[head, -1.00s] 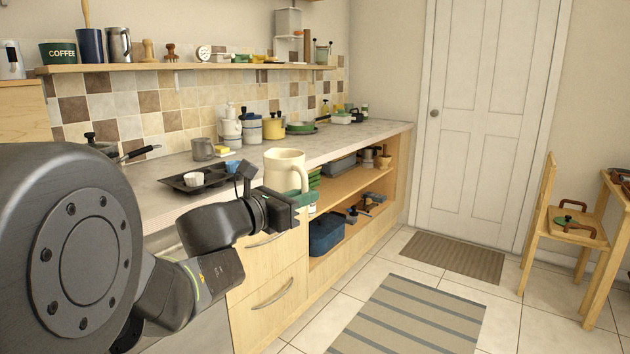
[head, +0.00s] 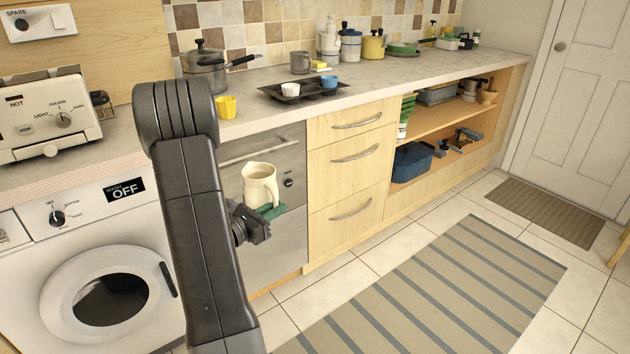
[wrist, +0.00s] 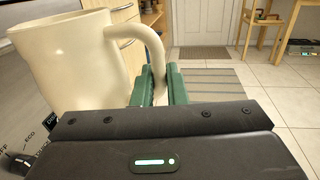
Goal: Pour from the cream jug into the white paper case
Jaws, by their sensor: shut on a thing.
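The white paper case (head: 290,90) sits in a dark muffin tray (head: 318,97) on the counter, up and to the right of the jug. What is inside the jug cannot be seen.
A blue case (head: 329,82) is also in the tray. A yellow cup (head: 226,107) stands at the counter's front edge, near a lidded pot (head: 204,68).

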